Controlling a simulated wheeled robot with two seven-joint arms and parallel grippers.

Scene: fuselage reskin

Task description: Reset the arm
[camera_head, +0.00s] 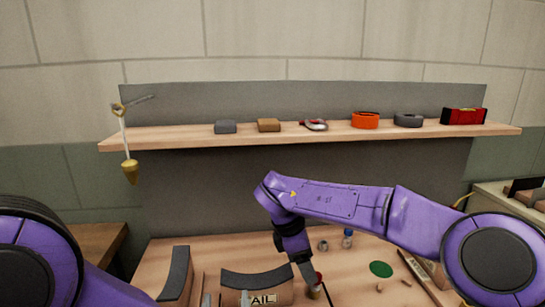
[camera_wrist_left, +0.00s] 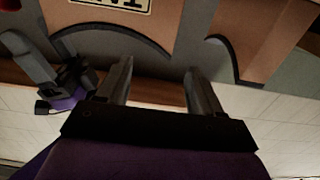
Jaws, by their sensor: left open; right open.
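My left arm comes in at the lower left of the head view. My left gripper (camera_wrist_left: 158,66) shows in the left wrist view with its two fingers apart and nothing between them. Beyond the fingertips are tan curved panels with dark arched edges. My right arm reaches from the right to the middle of the head view.
A curved block (camera_head: 258,282) with a label ending "AIL" stands at the table front, beside another curved block (camera_head: 178,272). Behind, a wooden shelf (camera_head: 190,140) holds several tools and rolls; a brass plumb bob (camera_head: 130,171) hangs left.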

